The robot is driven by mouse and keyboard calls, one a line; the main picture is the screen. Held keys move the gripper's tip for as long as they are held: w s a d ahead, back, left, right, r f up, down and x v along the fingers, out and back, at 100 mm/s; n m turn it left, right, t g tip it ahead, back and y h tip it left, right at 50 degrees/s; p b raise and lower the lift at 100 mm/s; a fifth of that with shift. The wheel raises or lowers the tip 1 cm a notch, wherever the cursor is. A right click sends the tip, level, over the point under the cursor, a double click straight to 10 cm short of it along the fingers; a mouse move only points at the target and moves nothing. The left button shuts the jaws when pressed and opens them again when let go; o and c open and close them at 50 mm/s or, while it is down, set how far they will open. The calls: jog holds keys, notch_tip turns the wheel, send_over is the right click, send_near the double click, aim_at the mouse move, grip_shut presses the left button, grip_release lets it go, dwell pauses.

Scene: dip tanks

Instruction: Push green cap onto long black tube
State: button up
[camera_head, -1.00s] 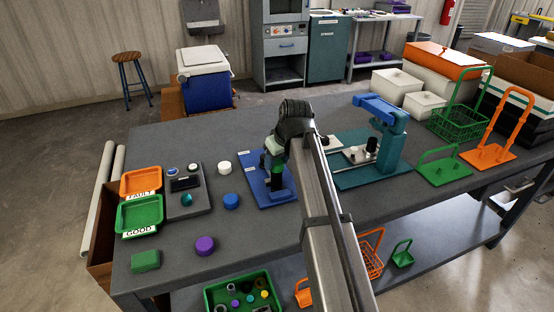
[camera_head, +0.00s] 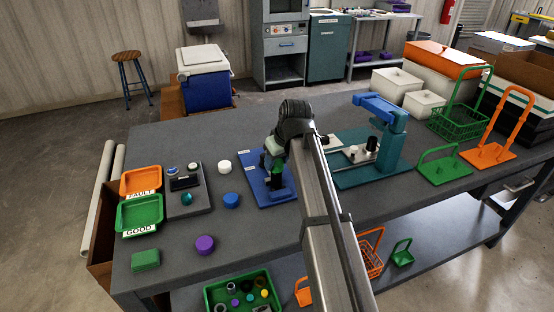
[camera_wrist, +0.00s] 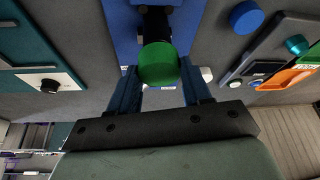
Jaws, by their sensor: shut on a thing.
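The green cap (camera_wrist: 157,64) is between the two fingers of my gripper (camera_wrist: 158,72) in the wrist view, and the gripper is shut on it. A black tube (camera_wrist: 154,24) shows directly beyond the cap, in line with it. Whether the cap is seated on the tube or only against its end is hidden. In the head view the tube stands at a blue fixture (camera_head: 257,187), and my gripper (camera_head: 273,165) is above it, partly covered by my arm.
A blue cap (camera_head: 231,200), a white cap (camera_head: 224,167) and a purple cap (camera_head: 205,244) lie loose on the table left of the fixture. A teal press (camera_head: 390,145) stands to the right. Orange (camera_head: 141,181) and green (camera_head: 139,213) trays sit at the left edge.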

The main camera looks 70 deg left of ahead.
jog(key=shift+f, duration=1.35)
dwell(0.6)
jog(key=o, duration=1.1)
jog(key=shift+o, duration=0.4)
jog(key=o, duration=0.3)
jog(key=shift+r, duration=0.2)
jog(key=shift+r, duration=3.8)
